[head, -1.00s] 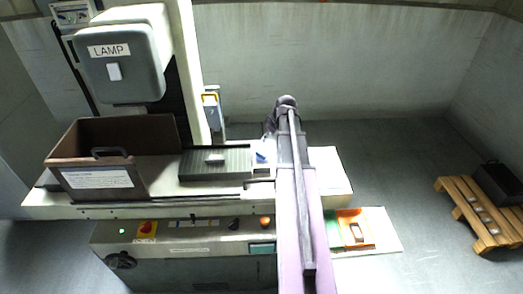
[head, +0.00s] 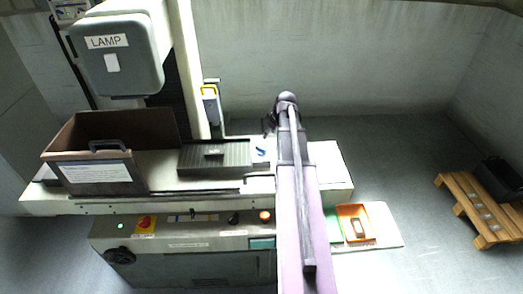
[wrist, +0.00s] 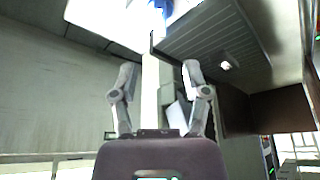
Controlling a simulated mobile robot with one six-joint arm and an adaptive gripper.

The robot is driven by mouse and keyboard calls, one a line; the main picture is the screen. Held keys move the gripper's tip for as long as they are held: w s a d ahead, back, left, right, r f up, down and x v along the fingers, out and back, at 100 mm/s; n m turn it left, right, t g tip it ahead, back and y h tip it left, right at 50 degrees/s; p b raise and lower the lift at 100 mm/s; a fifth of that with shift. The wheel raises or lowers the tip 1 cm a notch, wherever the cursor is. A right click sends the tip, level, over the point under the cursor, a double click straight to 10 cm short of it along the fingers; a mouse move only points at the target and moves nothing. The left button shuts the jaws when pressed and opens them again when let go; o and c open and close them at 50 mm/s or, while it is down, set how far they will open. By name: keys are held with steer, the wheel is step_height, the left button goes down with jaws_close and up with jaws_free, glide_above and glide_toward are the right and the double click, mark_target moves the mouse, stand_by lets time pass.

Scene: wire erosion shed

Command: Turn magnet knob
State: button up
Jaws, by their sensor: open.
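A ribbed dark plate (head: 215,157) lies on the machine table, with a small block on it. An L-shaped lever (head: 260,176) shows at its right front end; I cannot tell whether it is the magnet knob. A small black knob (head: 234,218) sits on the front panel. My gripper (head: 268,124) is mostly hidden behind my arm, beyond the plate's right end. In the wrist view my gripper (wrist: 158,78) is open, with nothing between its fingers. The ribbed plate (wrist: 212,38) shows at upper right there, apart from the fingers.
A brown bin (head: 160,130) stands on the table at left, under the lamp-labelled machine head (head: 120,65). A blue item (head: 260,151) lies right of the plate. An orange tray (head: 355,222) sits at front right. A pallet (head: 465,205) stands on the floor, with open floor before it.

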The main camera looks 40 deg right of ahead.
mark_target(261, 148)
steer(key=shift+b+x, duration=5.05)
steer(key=shift+x, duration=0.75)
jaws_close()
